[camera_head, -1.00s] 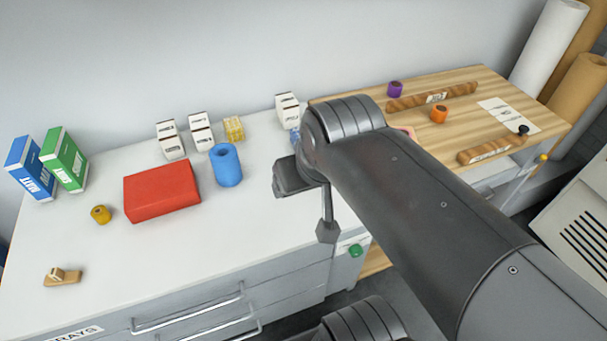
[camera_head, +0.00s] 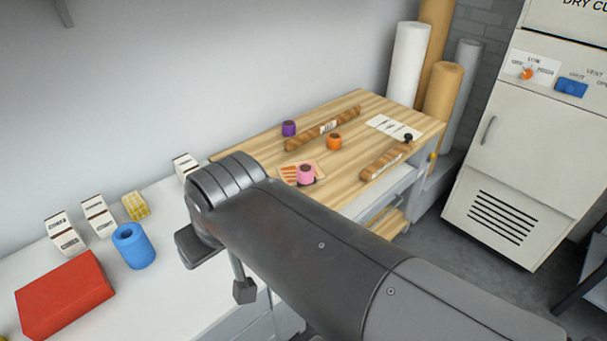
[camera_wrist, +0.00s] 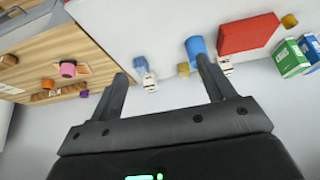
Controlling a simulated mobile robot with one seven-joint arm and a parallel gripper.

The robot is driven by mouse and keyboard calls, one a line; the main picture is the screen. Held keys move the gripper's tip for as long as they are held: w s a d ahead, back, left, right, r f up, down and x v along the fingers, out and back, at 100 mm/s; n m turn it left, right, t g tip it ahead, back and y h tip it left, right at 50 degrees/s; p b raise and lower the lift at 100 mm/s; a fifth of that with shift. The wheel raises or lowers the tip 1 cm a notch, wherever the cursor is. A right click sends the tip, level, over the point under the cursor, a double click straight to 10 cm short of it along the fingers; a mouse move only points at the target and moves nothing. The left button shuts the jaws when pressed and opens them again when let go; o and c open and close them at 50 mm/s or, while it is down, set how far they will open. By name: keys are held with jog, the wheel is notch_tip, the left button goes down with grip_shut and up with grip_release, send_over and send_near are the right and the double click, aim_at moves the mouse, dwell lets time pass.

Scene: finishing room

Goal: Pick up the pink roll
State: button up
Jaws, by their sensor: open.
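The pink roll (camera_head: 306,174) stands upright on an orange-and-white card (camera_head: 290,170) near the front edge of the wooden tabletop (camera_head: 352,188). In the wrist view the pink roll (camera_wrist: 68,69) is at the left, outside the fingers. My gripper (camera_wrist: 162,70) is open, with nothing between its fingertips. It is above the white counter, apart from the roll. In the head view my arm hides most of the gripper and part of the wooden table's near side.
A purple roll (camera_head: 289,128), an orange roll (camera_head: 334,141) and two brown wooden bars (camera_head: 325,128) (camera_head: 386,160) are near the pink roll. A blue roll (camera_head: 133,246) and red box (camera_head: 64,295) stand on the white counter. Tall paper rolls (camera_head: 408,65) stand behind.

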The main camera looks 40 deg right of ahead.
jog(key=shift+o, duration=0.5)
jog(key=w+d+r+g+h, duration=0.25)
jog(key=w+d, duration=0.55)
jog(key=w, duration=0.5)
jog(key=n+g+y, duration=0.2)
jog(key=g+y, duration=0.1)
send_over(304, 168)
jog(key=shift+h, duration=0.25)
notch_tip(304, 168, down, 17)
jog(key=shift+w+f, duration=0.15)
notch_tip(304, 168, down, 5)
jog(key=shift+r, duration=0.15)
jog(key=shift+d+f, duration=0.15)
jog(key=shift+f, duration=2.9)
